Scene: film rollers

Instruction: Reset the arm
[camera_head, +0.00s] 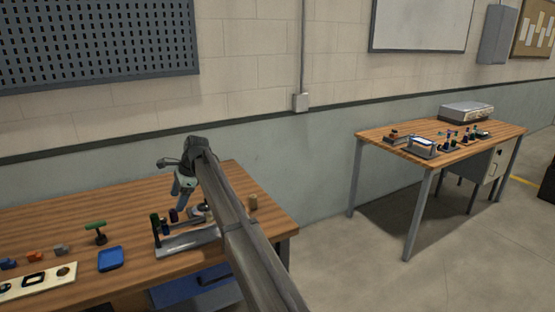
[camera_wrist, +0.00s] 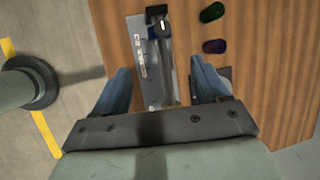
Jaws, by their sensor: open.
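My arm reaches over the left wooden table (camera_head: 130,205). My gripper (camera_head: 176,200) points down above the table near a grey metal stand (camera_head: 190,240). In the wrist view my gripper (camera_wrist: 158,66) is open, its two blue-grey fingers spread wide with nothing held between them. Below and between the fingers lies the long grey stand with a dark post (camera_wrist: 157,14) at its far end. A green roller (camera_wrist: 211,12) and a dark purple roller (camera_wrist: 214,46) are to the right of it. My arm hides part of the stand in the head view.
A blue tray (camera_head: 110,258), a green-topped piece (camera_head: 95,227), an orange block (camera_head: 35,256) and a pale board with cutouts (camera_head: 60,275) are on the table's left. A second table (camera_head: 410,155) stands apart, right.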

